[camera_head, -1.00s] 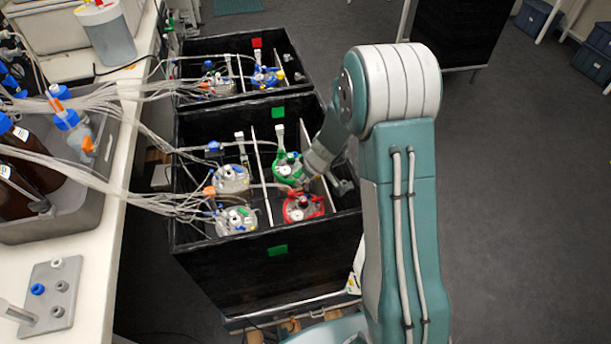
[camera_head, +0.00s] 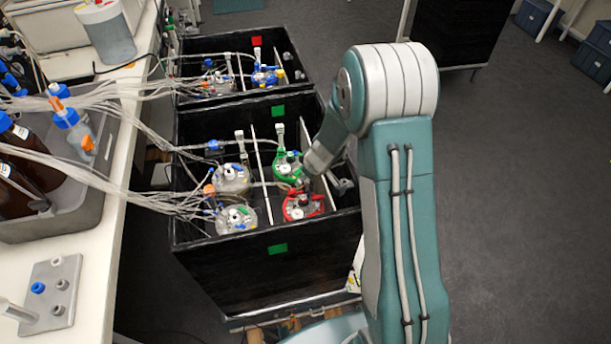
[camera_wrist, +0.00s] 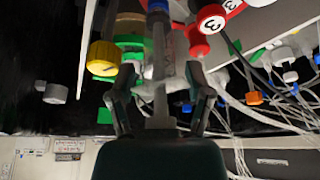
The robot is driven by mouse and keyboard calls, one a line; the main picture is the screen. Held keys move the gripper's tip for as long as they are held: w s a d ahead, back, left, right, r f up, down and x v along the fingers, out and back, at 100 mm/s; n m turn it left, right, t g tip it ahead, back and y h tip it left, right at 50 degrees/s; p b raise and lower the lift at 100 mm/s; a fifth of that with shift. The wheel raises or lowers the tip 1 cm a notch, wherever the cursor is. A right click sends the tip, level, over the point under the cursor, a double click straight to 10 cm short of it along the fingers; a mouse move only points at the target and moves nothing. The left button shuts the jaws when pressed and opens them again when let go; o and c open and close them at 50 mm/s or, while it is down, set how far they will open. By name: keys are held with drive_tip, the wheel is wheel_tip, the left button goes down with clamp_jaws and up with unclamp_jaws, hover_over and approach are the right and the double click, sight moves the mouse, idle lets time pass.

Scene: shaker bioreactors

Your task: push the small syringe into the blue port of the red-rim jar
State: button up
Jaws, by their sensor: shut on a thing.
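The red-rim jar (camera_head: 303,207) stands in the front right part of the black box. Its red rim (camera_wrist: 212,18), with a disc marked 3, is at the top of the wrist view. The small syringe (camera_wrist: 159,65) is a pale, clear tube. My gripper (camera_wrist: 162,98) is shut on it, one dark finger on each side. A blue piece (camera_wrist: 157,5) shows at the syringe's far end; I cannot tell whether it is the port or whether the syringe is in it. In the head view my gripper (camera_head: 306,181) is just above the jar's back edge, and the syringe is not clear.
The green-rim jar (camera_head: 287,165) is just behind, close to my gripper. Two more jars (camera_head: 232,179) with tubing stand to the left across a divider. A yellow cap (camera_wrist: 103,58) is left of the syringe. The box walls (camera_head: 270,241) surround the jars.

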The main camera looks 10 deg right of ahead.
drive_tip(key=shift+f, duration=0.1)
drive_tip(key=o, duration=1.1)
drive_tip(key=shift+c, duration=0.2)
drive_tip(key=v, duration=1.1)
drive_tip(key=shift+s+r, duration=0.15)
drive_tip(key=shift+r, duration=0.2)
drive_tip(key=shift+d, duration=0.1)
